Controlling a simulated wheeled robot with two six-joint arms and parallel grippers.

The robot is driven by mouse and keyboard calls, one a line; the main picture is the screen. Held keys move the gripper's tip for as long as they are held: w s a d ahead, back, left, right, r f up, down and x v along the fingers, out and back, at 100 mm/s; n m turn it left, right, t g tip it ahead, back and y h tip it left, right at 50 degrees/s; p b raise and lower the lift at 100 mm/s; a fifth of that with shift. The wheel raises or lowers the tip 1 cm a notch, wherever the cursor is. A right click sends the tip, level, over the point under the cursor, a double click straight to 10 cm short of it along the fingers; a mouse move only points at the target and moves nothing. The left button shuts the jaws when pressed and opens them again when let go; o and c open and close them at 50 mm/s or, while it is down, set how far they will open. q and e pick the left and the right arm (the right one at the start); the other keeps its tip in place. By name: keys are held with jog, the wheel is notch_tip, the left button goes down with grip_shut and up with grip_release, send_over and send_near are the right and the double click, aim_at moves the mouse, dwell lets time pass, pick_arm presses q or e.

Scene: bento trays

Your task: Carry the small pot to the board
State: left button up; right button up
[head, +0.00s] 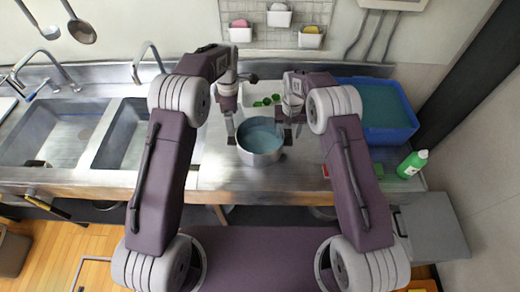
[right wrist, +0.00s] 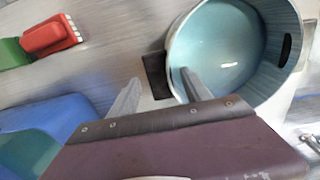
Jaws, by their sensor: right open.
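The small pot (head: 260,153), grey outside and teal inside, stands upright on the steel counter between my two grippers. In the right wrist view the pot (right wrist: 225,50) shows a dark handle tab on its near side. My right gripper (head: 291,128) is open at the pot's right side. Its fingers (right wrist: 160,90) are apart, with the dark tab between them in the picture; I cannot tell whether they touch it. My left gripper (head: 232,133) is at the pot's left side; its jaw opening is unclear. A pale board-like surface (head: 252,101) with green pieces lies behind the pot, partly hidden by my arms.
A blue bin (head: 385,134) stands at the right and also shows in the right wrist view (right wrist: 55,112). A green bottle (head: 412,164) stands near the right front edge. A red brush-like item (right wrist: 50,37) lies on the counter. Two sink basins (head: 125,130) are at left.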

notch_tip(320, 180, up, 9)
jog(key=shift+f, duration=0.1)
dwell(0.4)
